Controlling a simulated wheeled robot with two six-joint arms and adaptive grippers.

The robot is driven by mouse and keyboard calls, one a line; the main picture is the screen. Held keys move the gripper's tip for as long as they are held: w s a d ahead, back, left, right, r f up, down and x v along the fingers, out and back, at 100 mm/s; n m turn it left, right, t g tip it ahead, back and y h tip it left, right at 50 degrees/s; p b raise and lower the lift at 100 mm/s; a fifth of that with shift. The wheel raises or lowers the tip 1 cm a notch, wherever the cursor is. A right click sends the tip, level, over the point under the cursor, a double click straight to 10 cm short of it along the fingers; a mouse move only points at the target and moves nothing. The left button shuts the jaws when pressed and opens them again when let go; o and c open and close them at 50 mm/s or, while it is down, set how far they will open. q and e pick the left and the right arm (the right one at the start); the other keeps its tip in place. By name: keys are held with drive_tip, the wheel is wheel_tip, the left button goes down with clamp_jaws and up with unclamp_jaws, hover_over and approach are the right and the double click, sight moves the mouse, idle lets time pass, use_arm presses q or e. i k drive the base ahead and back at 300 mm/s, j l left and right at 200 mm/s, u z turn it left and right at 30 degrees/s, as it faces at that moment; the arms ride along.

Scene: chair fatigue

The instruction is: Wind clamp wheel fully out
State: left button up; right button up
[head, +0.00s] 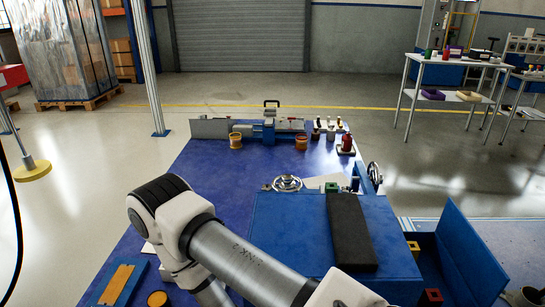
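Two spoked metal handwheels are in view, and I cannot tell which is the clamp wheel. One handwheel (287,183) lies nearly flat at the back left of a blue block-like fixture (290,235). The other handwheel (375,173) stands upright at the fixture's back right corner, by a blue bracket. A dark padded slab (350,232) lies on top of the fixture. One of my arms crosses the front of the view, its elbow left of the fixture and apart from both wheels. Neither gripper shows.
The blue table (215,165) has free room left of the flat wheel. At its back stand a vise-like device (269,128), orange-brown cups (301,142) and small bottles. A blue open bin (465,255) is at the right. A wooden-topped blue tray (117,284) lies front left.

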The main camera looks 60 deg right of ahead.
sight(287, 185)
drive_tip(key=i+z, duration=0.2)
drive_tip(key=z, duration=1.65)
